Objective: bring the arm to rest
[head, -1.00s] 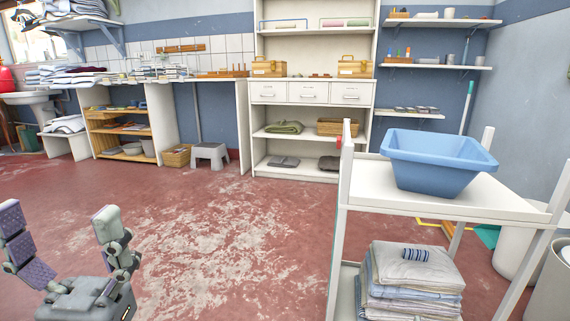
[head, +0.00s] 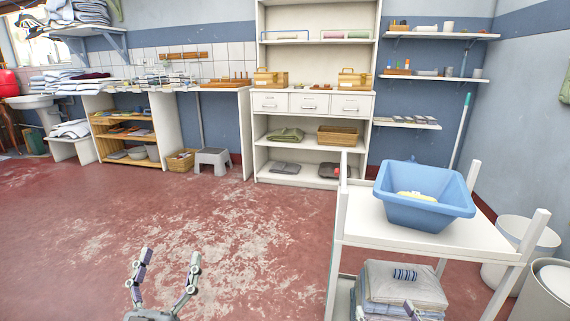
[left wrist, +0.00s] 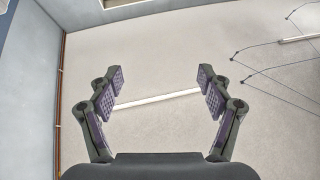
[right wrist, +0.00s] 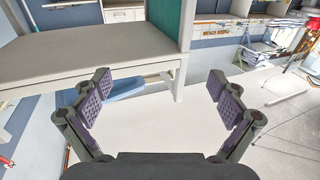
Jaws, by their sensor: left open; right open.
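My left gripper (head: 170,257) is at the bottom of the head view, over the bare red floor, with its two fingers apart and nothing between them. In the left wrist view my left gripper (left wrist: 160,78) is open and empty against a pale surface. My right gripper (right wrist: 159,82) is open and empty in the right wrist view, its fingers wide apart. In the head view only its grey tips show at the bottom edge, in front of the cart's lower shelf. The rest of both arms is out of view.
A white cart (head: 375,228) stands at the right. A blue basin (head: 425,213) with a yellowish item (head: 417,196) in it is on its top. Folded cloths (head: 400,290) lie on the lower shelf. Two white bins (head: 550,292) stand far right. The floor (head: 230,235) left of the cart is clear.

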